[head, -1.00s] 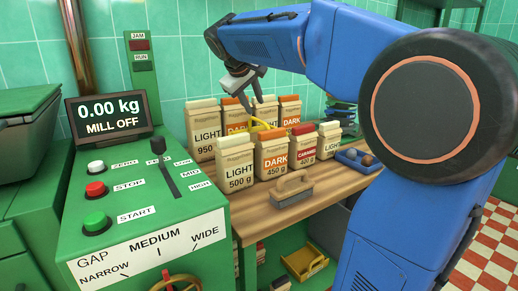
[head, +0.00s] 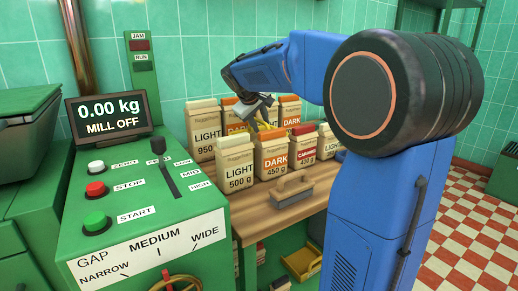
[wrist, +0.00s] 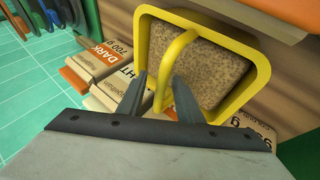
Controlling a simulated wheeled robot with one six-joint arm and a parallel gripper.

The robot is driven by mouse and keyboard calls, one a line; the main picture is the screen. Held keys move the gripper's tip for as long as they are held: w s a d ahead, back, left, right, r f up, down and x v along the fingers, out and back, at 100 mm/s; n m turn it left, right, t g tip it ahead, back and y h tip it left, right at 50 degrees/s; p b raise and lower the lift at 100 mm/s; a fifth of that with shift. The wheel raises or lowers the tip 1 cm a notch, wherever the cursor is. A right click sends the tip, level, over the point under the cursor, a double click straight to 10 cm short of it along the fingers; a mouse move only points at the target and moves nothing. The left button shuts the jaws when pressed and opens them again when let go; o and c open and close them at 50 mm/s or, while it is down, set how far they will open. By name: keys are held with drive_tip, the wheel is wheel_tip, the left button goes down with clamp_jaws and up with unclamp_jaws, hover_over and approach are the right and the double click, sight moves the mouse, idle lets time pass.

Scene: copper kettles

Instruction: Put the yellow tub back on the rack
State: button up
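The yellow tub (wrist: 252,97) fills the upper middle of the wrist view, with speckled brown grains inside and an arched yellow handle. In the head view only a bit of yellow (head: 267,127) shows between the rows of bags on the bench. My gripper (wrist: 160,75) is open, one finger on each side of the tub's handle, with a gap visible beside it. In the head view my gripper (head: 264,116) points down behind the front bags. I cannot make out the rack for certain.
Paper bags (head: 236,165) labelled LIGHT, DARK and CARAMEL crowd the wooden bench (head: 262,222) around the tub. A grey-bristled brush (head: 287,196) lies in front. Another yellow container (head: 302,263) sits low under the bench. The green mill panel (head: 145,190) stands at left.

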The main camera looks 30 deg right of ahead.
sight(262, 127)
drive_tip(key=shift+x, duration=1.6)
drive_tip(key=shift+a, duration=0.1)
clamp_jaws()
drive_tip(key=shift+r, duration=0.1)
